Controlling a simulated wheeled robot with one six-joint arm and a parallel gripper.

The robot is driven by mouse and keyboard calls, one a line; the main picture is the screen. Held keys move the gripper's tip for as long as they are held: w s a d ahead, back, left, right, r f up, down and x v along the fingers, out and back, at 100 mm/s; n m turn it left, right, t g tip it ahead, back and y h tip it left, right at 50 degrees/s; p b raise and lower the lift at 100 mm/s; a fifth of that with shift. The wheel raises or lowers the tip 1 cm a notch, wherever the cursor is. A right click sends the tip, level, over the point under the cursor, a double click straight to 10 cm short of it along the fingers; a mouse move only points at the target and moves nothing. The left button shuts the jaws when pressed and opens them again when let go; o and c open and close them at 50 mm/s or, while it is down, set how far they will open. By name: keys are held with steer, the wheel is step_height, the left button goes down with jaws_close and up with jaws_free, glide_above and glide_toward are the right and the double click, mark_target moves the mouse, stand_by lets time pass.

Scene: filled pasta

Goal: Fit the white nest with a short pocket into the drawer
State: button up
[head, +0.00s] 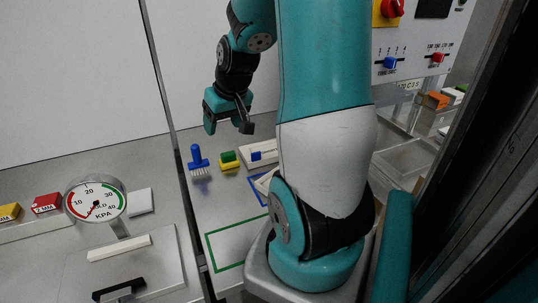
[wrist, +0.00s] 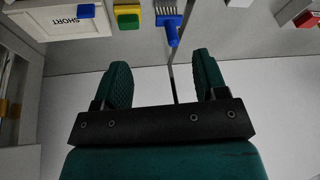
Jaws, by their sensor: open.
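A white piece marked SHORT (wrist: 40,24) lies at the upper left of the wrist view, its lettering upside down, with a small blue block (wrist: 86,11) on it. In the head view a white piece with a blue block (head: 258,153) lies on the bench, partly hidden behind my arm. My gripper (head: 228,122) is open and empty above the far part of the bench. In the wrist view its two green fingers (wrist: 162,64) stand apart with nothing between them. I cannot tell for sure which part is the drawer; an open grey tray-like recess (head: 405,160) shows right of my arm.
A blue brush (head: 197,158) and a stacked green and yellow block (head: 229,160) lie near the white piece. A green outlined rectangle (head: 222,266) is empty in front. A pressure gauge (head: 97,200) and red and yellow blocks stand left. A control panel (head: 418,45) stands at the back right.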

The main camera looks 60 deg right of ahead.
steer(key=s+d+f+m+h, duration=0.25)
steer(key=s+d, duration=0.35)
steer(key=d, duration=0.5)
steer(key=p, duration=0.1)
glide_above(256, 153)
steer(key=s+a, duration=0.1)
steer(key=s, duration=0.2)
step_height(256, 153, down, 11)
steer(key=shift+m+g, duration=0.25)
steer(key=shift+g, duration=0.05)
steer(key=shift+w+a+p+x, duration=0.1)
steer(key=shift+w+p+x, duration=0.2)
steer(key=shift+x, duration=0.7)
steer(key=shift+w+a+p+x, duration=0.1)
steer(key=shift+p+x, duration=0.25)
steer(key=shift+x, duration=0.6)
steer(key=shift+w+p+x, duration=0.2)
steer(key=shift+p+x, duration=0.15)
steer(key=shift+x, duration=0.65)
steer(key=shift+r, duration=0.15)
steer(key=c, duration=1.1)
